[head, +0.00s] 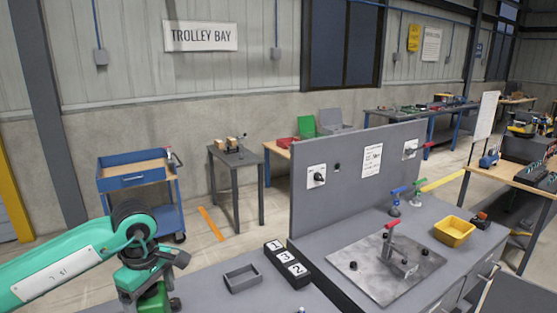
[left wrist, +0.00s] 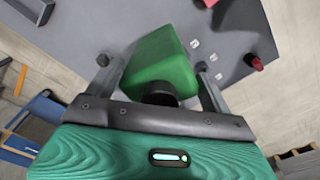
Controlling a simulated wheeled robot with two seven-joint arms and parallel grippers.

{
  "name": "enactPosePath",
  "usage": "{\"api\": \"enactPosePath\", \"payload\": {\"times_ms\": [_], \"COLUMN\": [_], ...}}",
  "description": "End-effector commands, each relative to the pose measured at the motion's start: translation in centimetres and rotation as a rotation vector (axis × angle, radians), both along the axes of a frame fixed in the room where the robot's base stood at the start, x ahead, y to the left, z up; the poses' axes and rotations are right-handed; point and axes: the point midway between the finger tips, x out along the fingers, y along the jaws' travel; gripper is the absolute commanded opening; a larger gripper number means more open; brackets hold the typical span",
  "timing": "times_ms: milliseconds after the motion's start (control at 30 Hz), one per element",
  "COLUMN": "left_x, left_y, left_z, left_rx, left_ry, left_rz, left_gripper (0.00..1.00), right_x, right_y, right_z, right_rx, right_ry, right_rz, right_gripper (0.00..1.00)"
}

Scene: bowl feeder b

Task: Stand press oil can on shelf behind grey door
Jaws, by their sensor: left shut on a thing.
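My left gripper (head: 150,301) is at the lower left of the head view, beside the near bench. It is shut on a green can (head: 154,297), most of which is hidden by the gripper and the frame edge. In the left wrist view the green can (left wrist: 160,58) with a dark round cap (left wrist: 160,92) sits between the two fingers of the left gripper (left wrist: 158,76). A grey cabinet front with a bar handle (head: 487,274) shows at the lower right; I cannot tell whether it is the grey door. No shelf behind a door is visible. My right gripper is not in view.
A grey upright panel (head: 340,205) stands on the bench. Around it are a metal plate with a red-handled clamp (head: 385,268), a yellow bin (head: 454,231), a numbered black block (head: 287,263) and a small grey tray (head: 242,278). A blue trolley (head: 140,182) stands at the left.

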Motion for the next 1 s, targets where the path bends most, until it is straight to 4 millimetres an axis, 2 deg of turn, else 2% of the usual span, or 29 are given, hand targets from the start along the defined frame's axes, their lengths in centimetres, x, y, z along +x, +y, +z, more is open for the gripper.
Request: {"api": "enactPosePath", "payload": {"times_ms": [400,600,800,1000], "left_x": [-2.8,-4.0,-4.6,-4.7], "left_y": [-3.4,-4.7,-5.3,-5.3], "left_z": [-3.1,-4.2,-4.8,-4.8], "left_rx": [-0.004,-0.009,-0.014,-0.014], "left_ry": [0.019,0.024,0.025,0.026], "left_rz": [-0.747,-1.030,-1.173,-1.198], "left_gripper": [0.27,0.27,0.27,0.27], "right_x": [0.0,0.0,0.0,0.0], "right_y": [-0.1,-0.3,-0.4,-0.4], "right_z": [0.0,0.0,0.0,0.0], "right_rx": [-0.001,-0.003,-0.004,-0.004], "right_ry": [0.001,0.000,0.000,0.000], "right_rz": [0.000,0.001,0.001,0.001], "right_gripper": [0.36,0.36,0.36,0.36]}}
